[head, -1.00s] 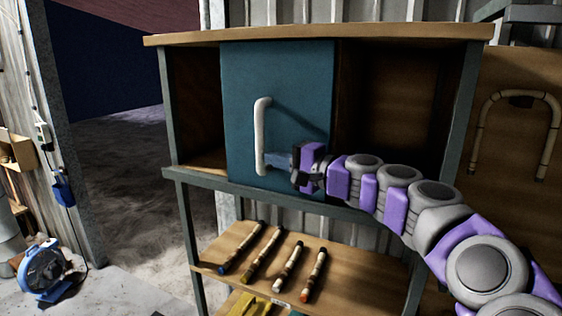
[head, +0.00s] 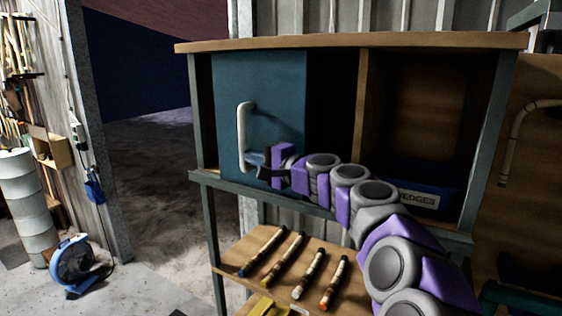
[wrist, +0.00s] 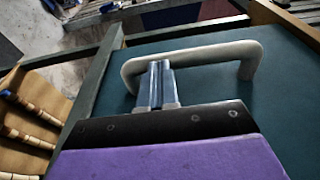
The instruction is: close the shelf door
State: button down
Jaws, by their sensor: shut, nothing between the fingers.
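The shelf door (head: 277,88) is a teal sliding panel with a white bar handle (head: 242,137) near its left edge. It covers most of the left part of the shelf cabinet (head: 350,42), leaving a narrow dark gap at its left. The right part stands open. My gripper (head: 254,160) is shut and empty, its fingertips at the lower part of the handle, on its right side. In the wrist view, the blue fingers (wrist: 156,86) reach the handle (wrist: 205,55) near one end, over the teal door (wrist: 285,95). Whether they touch it is hard to tell.
A blue bin (head: 420,197) with a partly hidden label sits in the open right compartment. Several short rods (head: 285,262) lie on the lower shelf (head: 240,255). A blue fan (head: 72,262) stands on the floor at the left. The doorway floor (head: 155,165) is clear.

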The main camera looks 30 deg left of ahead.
jog(key=a+p, duration=0.4)
jog(key=a, duration=0.8)
jog(key=shift+w+a, duration=0.3)
jog(key=shift+r, duration=0.1)
